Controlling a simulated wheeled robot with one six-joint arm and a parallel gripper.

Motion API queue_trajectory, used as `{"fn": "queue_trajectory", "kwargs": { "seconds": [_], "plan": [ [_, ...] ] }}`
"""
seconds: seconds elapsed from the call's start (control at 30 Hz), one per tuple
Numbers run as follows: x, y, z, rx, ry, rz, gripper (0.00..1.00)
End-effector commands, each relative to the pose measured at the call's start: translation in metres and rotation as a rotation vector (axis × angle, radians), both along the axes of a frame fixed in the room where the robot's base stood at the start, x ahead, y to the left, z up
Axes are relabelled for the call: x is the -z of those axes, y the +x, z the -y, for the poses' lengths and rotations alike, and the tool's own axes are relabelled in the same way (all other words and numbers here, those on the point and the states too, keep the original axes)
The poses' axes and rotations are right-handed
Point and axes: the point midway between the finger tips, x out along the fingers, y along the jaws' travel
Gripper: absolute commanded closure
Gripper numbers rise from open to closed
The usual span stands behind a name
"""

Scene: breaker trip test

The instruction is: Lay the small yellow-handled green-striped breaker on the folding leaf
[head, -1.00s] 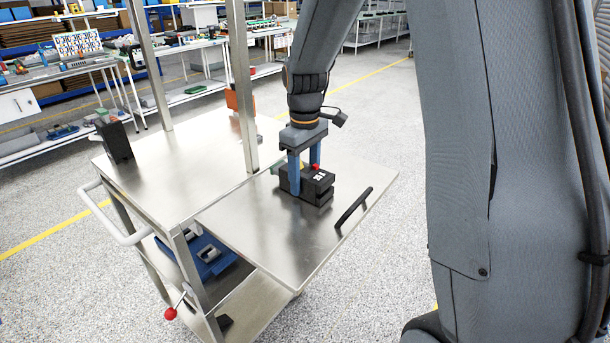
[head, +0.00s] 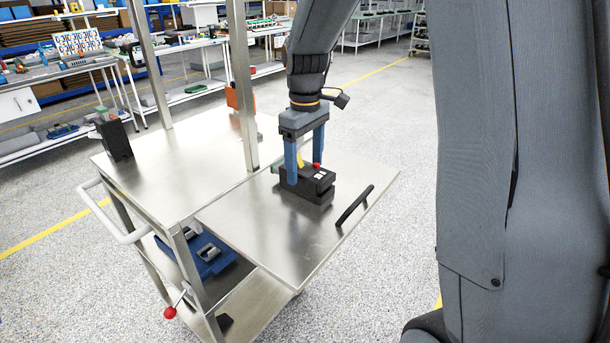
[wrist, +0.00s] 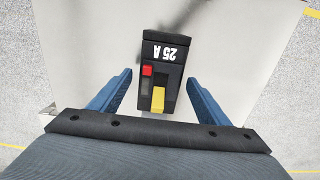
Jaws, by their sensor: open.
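The small black breaker (head: 308,186) lies on the folding leaf (head: 250,235), towards its far side. In the wrist view the breaker (wrist: 163,70) shows a yellow handle, a red button and a "25 A" label; a green stripe is not clear there. My gripper (head: 305,172) is open above the breaker in the head view, with its fingers partly in front of it. In the wrist view my gripper (wrist: 159,82) has a blue finger on each side of the breaker, with a gap on both sides.
A black bar handle (head: 354,206) stands on the leaf near its right edge. The cart's steel top (head: 165,165) adjoins the leaf and carries a dark upright device (head: 114,138), an orange piece (head: 232,98) and posts. A red-knobbed lever (head: 170,312) hangs below.

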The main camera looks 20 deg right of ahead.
Motion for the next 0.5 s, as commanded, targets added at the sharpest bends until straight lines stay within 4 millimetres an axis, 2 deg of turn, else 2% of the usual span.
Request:
{"fn": "queue_trajectory", "kwargs": {
  "seconds": [0.1,0.3,0.5],
  "plan": [
    [-0.026,0.002,0.0,0.0,0.001,0.006,0.3],
    [-0.063,0.001,0.0,0.0,0.0,0.004,0.3],
    [-0.084,0.0,0.0,0.0,0.0,0.001,0.3]
  ]
}}
